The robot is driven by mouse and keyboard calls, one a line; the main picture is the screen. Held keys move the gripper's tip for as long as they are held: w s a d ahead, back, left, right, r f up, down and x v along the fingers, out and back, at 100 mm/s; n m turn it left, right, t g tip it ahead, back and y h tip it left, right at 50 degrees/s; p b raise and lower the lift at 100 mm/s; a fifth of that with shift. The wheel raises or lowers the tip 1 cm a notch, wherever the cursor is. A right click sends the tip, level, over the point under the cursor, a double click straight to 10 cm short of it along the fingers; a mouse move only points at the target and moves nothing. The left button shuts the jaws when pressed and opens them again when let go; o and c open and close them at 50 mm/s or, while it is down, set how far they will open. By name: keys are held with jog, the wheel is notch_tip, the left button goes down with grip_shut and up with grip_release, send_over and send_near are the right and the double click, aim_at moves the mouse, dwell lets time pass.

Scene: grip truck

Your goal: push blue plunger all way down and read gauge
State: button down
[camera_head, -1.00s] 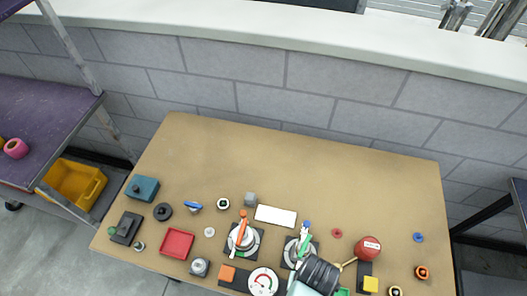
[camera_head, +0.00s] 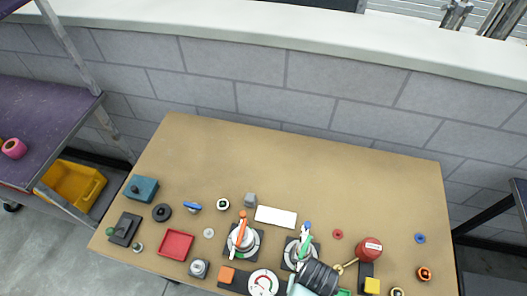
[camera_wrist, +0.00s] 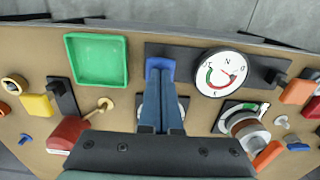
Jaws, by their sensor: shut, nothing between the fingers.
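My gripper (camera_wrist: 161,78) is shut and empty, with its blue-grey fingers together in the middle of the wrist view. The blue plunger (camera_wrist: 159,64) sits on a dark plate at the fingertips, partly hidden behind them. I cannot tell whether the tips touch it or how far down it is. The round white gauge (camera_wrist: 221,72) is on the same plate, right of the plunger. Its dial has coloured arcs and a red needle, but the reading is too small to tell. The gauge also shows in the head view (camera_head: 262,284), near the bottom edge. My arm hides the plunger there.
A green tray (camera_wrist: 97,60) lies left of the plunger in the wrist view. A red cylinder (camera_head: 368,249) and a yellow block (camera_head: 371,286) stand right of my arm. Two lever dials, orange-handled (camera_head: 241,238) and green-handled (camera_head: 303,245), stand close by. The table's back half is clear.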

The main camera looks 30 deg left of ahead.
dwell(0.3)
jog(key=shift+r+p, duration=1.95)
jog(key=shift+p, duration=0.3)
notch_tip(320, 180, up, 5)
jog(key=p, duration=0.5)
